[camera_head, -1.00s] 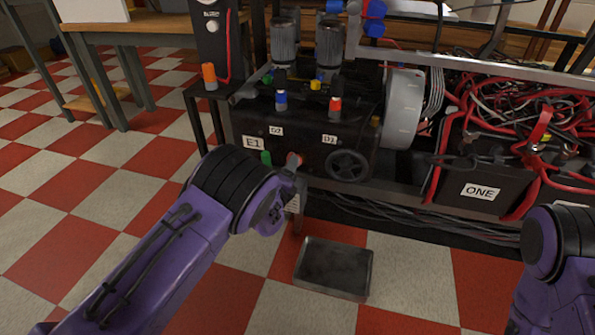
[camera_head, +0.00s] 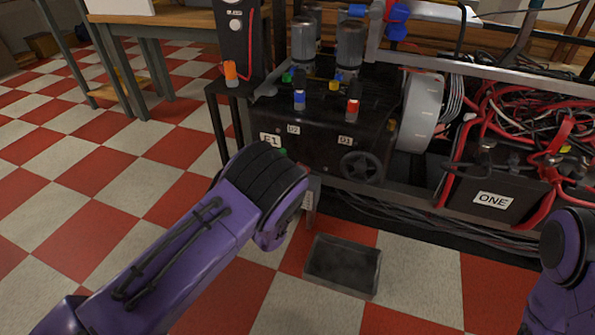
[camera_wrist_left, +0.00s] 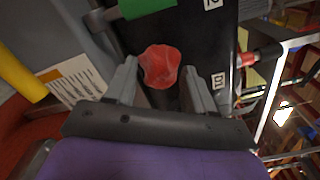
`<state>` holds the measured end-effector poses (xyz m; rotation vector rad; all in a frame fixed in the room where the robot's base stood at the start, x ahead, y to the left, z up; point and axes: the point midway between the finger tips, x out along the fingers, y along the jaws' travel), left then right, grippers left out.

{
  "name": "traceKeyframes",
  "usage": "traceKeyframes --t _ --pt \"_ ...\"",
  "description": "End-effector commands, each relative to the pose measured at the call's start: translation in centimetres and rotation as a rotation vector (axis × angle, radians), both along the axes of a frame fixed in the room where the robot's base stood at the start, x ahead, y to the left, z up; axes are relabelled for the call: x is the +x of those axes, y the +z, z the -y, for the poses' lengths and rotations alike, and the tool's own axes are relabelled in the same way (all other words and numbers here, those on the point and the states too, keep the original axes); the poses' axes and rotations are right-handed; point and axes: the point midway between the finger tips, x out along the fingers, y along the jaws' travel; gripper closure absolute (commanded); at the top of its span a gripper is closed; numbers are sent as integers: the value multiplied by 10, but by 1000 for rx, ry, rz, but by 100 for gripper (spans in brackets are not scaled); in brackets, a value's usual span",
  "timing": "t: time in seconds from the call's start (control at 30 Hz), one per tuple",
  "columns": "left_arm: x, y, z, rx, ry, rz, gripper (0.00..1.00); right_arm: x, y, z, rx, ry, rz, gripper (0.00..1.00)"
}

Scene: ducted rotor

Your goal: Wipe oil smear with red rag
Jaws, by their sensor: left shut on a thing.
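In the left wrist view, my left gripper (camera_wrist_left: 160,88) has its fingers on either side of a lumpy red rag (camera_wrist_left: 160,66) and is shut on it. The rag is in front of the black machine body (camera_wrist_left: 190,25); I cannot tell whether it touches it. In the head view, my left forearm and wrist reach toward the front of the black machine (camera_head: 325,150), and the wrist hides the gripper and rag. I cannot make out an oil smear in either view. My right arm shows at the right edge, but its gripper is out of view.
A metal tray (camera_head: 343,264) lies on the checkered floor below the machine. A handwheel (camera_head: 362,168) and coloured knobs stick out from the machine. A black box marked ONE (camera_head: 490,200) with red cables stands to the right. The floor at left is clear.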

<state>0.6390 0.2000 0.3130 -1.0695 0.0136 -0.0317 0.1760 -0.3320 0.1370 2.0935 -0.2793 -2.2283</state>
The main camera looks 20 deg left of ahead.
Motion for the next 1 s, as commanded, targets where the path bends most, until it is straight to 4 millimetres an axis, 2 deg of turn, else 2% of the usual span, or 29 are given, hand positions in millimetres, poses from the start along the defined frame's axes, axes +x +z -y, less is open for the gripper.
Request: traceKeyframes --t 0.27,0.57,0.83,0.93,1.0 --pt "-2 0 0 0 0 -1 75 0 1 0 0 0 0 57" --pt "-29 0 -1 -1 -1 -2 75 0 14 0 0 0 0 57" --pt "-30 0 -1 0 -1 0 75 0 14 0 0 0 0 57" --pt "-30 19 -1 0 -1 0 75 0 32 0 0 0 0 57" --pt "-30 46 -1 0 0 1 75 0 59 0 0 0 0 57"
